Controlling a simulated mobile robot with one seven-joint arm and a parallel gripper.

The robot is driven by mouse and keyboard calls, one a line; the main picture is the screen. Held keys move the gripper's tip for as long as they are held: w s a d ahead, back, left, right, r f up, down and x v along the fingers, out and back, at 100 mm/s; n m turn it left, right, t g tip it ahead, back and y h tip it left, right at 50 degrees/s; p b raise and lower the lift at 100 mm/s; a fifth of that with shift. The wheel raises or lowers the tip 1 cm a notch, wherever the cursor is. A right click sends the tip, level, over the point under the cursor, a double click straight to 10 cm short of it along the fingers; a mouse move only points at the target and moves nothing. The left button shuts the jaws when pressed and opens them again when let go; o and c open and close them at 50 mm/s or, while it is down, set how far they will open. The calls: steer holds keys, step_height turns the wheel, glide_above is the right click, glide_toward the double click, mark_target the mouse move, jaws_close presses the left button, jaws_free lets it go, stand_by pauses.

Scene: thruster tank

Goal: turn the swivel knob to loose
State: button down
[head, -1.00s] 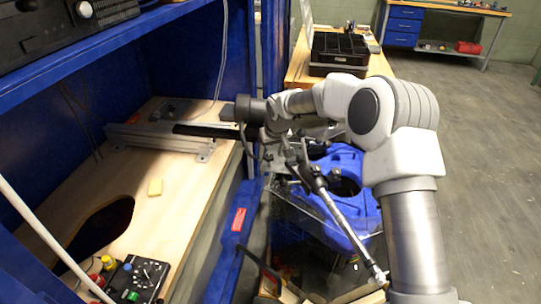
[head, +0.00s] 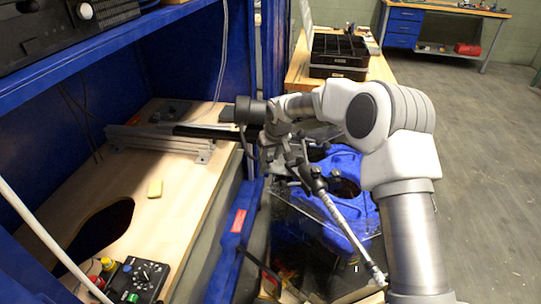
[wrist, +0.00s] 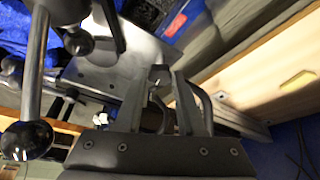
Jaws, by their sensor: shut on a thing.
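In the wrist view, my gripper (wrist: 158,88) has its two dark fingers on either side of a small dark knob-like piece (wrist: 158,74). This looks like the swivel knob, and the fingers are closed on it; its markings and turn angle cannot be read. A grey metal plate (wrist: 125,58) lies behind it. In the head view, the fingers and knob are hidden behind my wrist, near the blue frame edge. A jointed metal rod (head: 345,228) slopes down below my wrist.
A blue tank part (head: 345,163) lies under my arm. In the wrist view, a lever with a black ball (wrist: 27,140) stands close at left.

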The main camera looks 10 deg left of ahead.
steer(key=shift+d, duration=0.1)
steer(key=shift+w+r+n+p, duration=0.1)
steer(key=shift+n+p, duration=0.65)
steer(key=shift+n, duration=0.05)
steer(key=shift+n+g+y+p, duration=0.3)
steer(key=shift+n+y, duration=0.2)
steer(key=shift+n, duration=0.2)
steer(key=c, duration=0.5)
jaws_free()
steer(key=shift+d, duration=0.1)
steer(key=p+v, duration=0.1)
steer(key=v, duration=1.6)
steer(key=shift+r+p, duration=0.15)
steer(key=shift+p, duration=0.25)
